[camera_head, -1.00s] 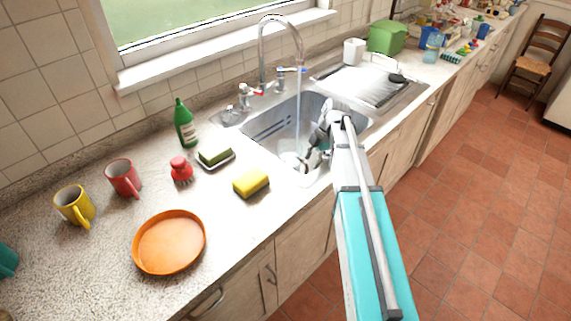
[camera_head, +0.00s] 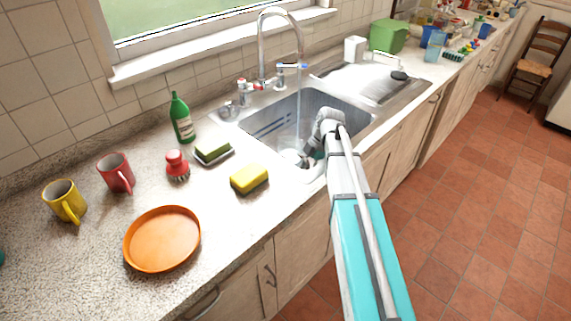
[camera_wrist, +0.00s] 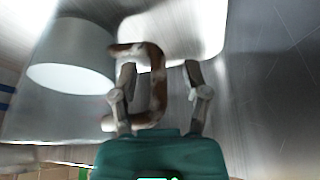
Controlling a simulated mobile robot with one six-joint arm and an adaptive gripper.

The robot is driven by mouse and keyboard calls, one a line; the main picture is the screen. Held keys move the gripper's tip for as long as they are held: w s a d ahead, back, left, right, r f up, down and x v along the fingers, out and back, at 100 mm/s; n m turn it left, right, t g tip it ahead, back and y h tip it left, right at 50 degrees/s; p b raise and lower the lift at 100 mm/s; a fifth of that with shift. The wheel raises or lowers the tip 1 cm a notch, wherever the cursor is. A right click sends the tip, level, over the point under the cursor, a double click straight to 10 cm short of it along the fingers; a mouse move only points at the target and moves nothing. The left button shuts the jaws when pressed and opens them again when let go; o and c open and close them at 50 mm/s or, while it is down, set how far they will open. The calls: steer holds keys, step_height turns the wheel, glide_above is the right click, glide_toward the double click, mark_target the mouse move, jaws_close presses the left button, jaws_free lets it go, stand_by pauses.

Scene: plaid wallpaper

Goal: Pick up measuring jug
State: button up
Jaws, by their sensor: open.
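The measuring jug appears to be the pale, round vessel (camera_wrist: 72,62) at the left of the wrist view, inside the sink. A brown, C-shaped handle (camera_wrist: 157,95) stands out to its right. My gripper (camera_wrist: 160,68) is open, with the handle between its two fingers, nearer the left finger; I cannot tell whether they touch. In the head view my gripper (camera_head: 309,160) reaches down into the metal sink (camera_head: 270,123). A small pale part of the jug (camera_head: 290,156) shows at its left, and the rest is hidden by my wrist.
Water runs from the tall faucet (camera_head: 261,50) into the sink. On the counter left of it are a yellow sponge (camera_head: 249,179), scrub brush (camera_head: 177,166), green bottle (camera_head: 181,118), orange dish (camera_head: 163,239), red mug (camera_head: 116,173) and yellow mug (camera_head: 65,201). The drainboard (camera_head: 370,86) is right.

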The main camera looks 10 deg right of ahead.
steer(key=shift+f, duration=0.15)
stand_by(0.5)
jaws_close()
